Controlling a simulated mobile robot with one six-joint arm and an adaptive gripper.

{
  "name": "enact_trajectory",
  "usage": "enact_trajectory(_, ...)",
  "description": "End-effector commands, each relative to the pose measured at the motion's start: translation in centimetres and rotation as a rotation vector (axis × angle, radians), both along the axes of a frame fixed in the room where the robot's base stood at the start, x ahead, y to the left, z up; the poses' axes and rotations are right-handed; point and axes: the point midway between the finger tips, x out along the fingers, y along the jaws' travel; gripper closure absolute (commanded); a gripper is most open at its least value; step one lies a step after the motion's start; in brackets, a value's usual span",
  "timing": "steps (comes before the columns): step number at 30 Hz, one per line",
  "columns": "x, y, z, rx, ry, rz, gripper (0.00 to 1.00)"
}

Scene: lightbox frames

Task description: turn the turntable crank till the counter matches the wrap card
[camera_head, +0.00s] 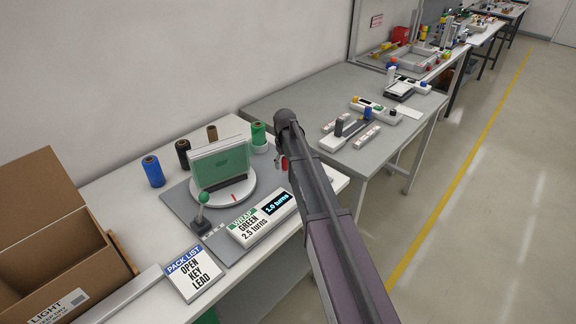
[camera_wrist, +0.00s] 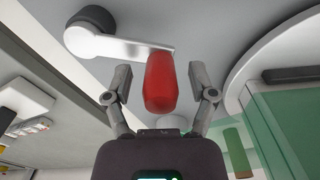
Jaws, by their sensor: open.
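The white turntable (camera_head: 247,192) carries an upright green-tinted framed piece (camera_head: 222,163). The counter (camera_head: 277,204) reads 1.0 turns. The wrap card (camera_head: 243,224) beside it reads GREEN, 2.5 turns. In the wrist view the crank's red handle (camera_wrist: 160,85) stands between the two fingers of my gripper (camera_wrist: 160,74), with a gap on each side. The silver crank arm (camera_wrist: 120,46) runs left from the handle to a dark round hub (camera_wrist: 90,22). My gripper is open. In the head view my arm hides most of the crank.
Blue (camera_head: 152,172), black (camera_head: 183,155), brown (camera_head: 212,133) and green (camera_head: 258,134) spools stand behind the turntable. The pack list card (camera_head: 194,272) reads OPEN, KEY, LEAD. An open cardboard box (camera_head: 60,240) is at left.

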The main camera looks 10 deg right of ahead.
Motion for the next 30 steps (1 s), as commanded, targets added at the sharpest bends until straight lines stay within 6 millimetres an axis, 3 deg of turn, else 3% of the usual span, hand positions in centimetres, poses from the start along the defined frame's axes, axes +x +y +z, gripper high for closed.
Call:
enact_trajectory(8, 0.0, 0.0, 0.0, 0.000, 0.000, 0.000, 0.27)
enact_trajectory(15, 0.0, 0.0, 0.0, 0.000, 0.000, 0.000, 0.95)
enact_trajectory(16, 0.0, 0.0, 0.0, 0.000, 0.000, 0.000, 1.00)
enact_trajectory(18, 0.0, 0.0, 0.0, 0.000, 0.000, 0.000, 1.00)
enact_trajectory(19, 0.0, -1.6, 0.0, 0.000, 0.000, -0.006, 1.00)
enact_trajectory(23, 0.0, -0.7, 0.0, -0.004, 0.000, -0.005, 1.00)
enact_trajectory(30, 0.2, -1.3, 0.0, -0.006, 0.000, -0.039, 1.00)
